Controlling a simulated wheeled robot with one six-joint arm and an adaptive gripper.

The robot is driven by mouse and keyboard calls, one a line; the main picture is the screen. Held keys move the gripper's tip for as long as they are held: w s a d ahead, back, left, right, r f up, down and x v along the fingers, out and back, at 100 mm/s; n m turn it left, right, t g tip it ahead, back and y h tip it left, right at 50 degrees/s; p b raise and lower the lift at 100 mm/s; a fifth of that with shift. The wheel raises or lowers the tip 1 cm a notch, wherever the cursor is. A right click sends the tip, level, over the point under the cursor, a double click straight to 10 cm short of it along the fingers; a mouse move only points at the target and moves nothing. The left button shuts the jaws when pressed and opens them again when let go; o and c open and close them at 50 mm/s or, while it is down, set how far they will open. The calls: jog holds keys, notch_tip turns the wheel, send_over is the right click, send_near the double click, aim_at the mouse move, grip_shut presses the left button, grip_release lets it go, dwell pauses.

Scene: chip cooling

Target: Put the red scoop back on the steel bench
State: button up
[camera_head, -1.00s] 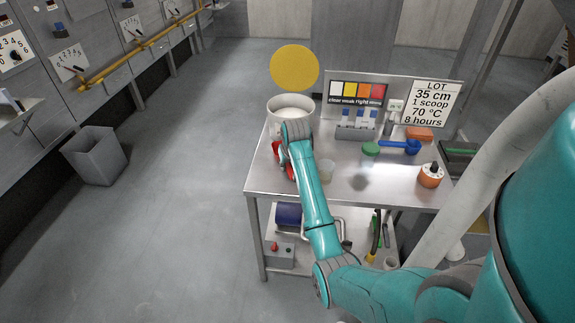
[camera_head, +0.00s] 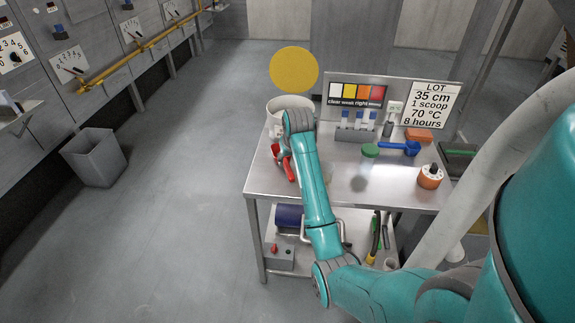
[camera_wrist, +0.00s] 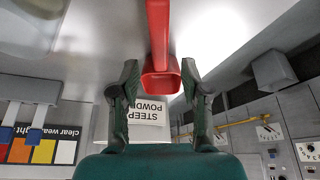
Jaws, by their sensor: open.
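The red scoop (camera_head: 288,168) lies at the left part of the steel bench (camera_head: 330,190), near its left edge, partly covered by my arm in the head view. In the wrist view the red scoop (camera_wrist: 160,80) shows between my fingers, its cup toward me and its handle running up out of the picture. My gripper (camera_wrist: 159,66) is open, with a gap on each side of the scoop. In the head view my wrist hides most of the gripper.
A white tub (camera_head: 281,107) stands at the bench's back left; its "STEEP POWDER" label (camera_wrist: 147,113) shows in the wrist view. The front middle is clear.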

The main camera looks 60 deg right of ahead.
jog(key=v, duration=0.6)
jog(key=shift+n+t, duration=0.5)
jog(key=a+f, duration=0.4)
jog(key=f, duration=0.1)
jog(key=w+a+f, duration=0.1)
jog(key=a+f, duration=0.1)
jog(key=shift+a+f, duration=0.3)
jog(key=shift+f, duration=0.1)
jog(key=s+a+f+n+t, duration=0.1)
jog(key=s+a+f, duration=0.25)
jog(key=a, duration=0.35)
jog(key=s+a+f+n+t, duration=0.1)
jog(key=s+a+f+t, duration=0.1)
jog(key=a+f, duration=0.45)
jog(key=s+a+f+n+t, duration=0.1)
jog(key=s+a+f, duration=0.1)
jog(key=a, duration=0.7)
jog(key=s+a+r+n+t, duration=0.3)
jog(key=s+a+r+t, duration=0.1)
jog(key=s+a, duration=0.8)
jog(key=s+a+r+n+t+y, duration=0.2)
jog(key=s+a+r+y, duration=0.1)
jog(key=s+r, duration=0.8)
jog(key=shift+s+a+r+t, duration=0.3)
jog(key=shift+s+a, duration=0.1)
jog(key=shift+s, duration=0.45)
